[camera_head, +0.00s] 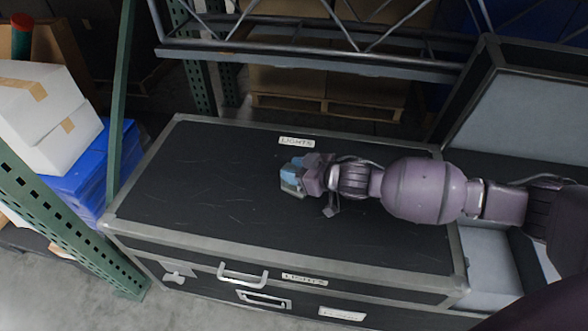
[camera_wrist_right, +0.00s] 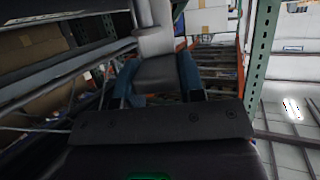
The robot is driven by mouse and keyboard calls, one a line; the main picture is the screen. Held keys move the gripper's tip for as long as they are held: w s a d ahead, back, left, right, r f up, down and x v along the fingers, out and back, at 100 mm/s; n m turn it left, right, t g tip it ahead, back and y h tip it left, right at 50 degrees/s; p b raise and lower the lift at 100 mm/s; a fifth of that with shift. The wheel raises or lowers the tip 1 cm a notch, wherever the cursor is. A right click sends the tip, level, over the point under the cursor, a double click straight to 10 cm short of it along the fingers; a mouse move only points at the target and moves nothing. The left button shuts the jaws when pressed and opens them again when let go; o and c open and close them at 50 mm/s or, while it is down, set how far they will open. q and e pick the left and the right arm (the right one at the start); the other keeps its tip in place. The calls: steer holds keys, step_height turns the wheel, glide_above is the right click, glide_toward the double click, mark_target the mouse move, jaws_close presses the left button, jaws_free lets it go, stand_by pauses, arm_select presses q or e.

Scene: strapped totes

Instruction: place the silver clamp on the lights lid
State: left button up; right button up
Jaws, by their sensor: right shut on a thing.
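The lights lid (camera_head: 210,185) is the broad black top of a metal-edged case, with a LIGHTS label near its far edge. My right gripper (camera_head: 293,173) is over the middle of the lid and points left. Its blue fingers are shut on the silver clamp (camera_head: 291,187), which is mostly hidden by them in the head view. In the right wrist view the clamp (camera_wrist_right: 156,74) shows grey between the blue fingers (camera_wrist_right: 157,84). I cannot tell whether the clamp touches the lid. My left gripper is not in view.
An open case lid (camera_head: 522,110) stands at the right, beside the lights lid. Green rack posts (camera_head: 122,95) and white boxes (camera_head: 45,110) are at the left. A metal truss (camera_head: 320,50) runs behind the case. The left part of the lid is clear.

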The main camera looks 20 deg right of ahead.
steer(key=shift+f, duration=0.1)
steer(key=o, duration=0.8)
steer(key=shift+c, duration=0.2)
steer(key=shift+o, duration=1.2)
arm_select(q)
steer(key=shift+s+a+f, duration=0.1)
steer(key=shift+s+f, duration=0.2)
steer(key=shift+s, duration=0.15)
arm_select(e)
steer(key=shift+o, duration=0.5)
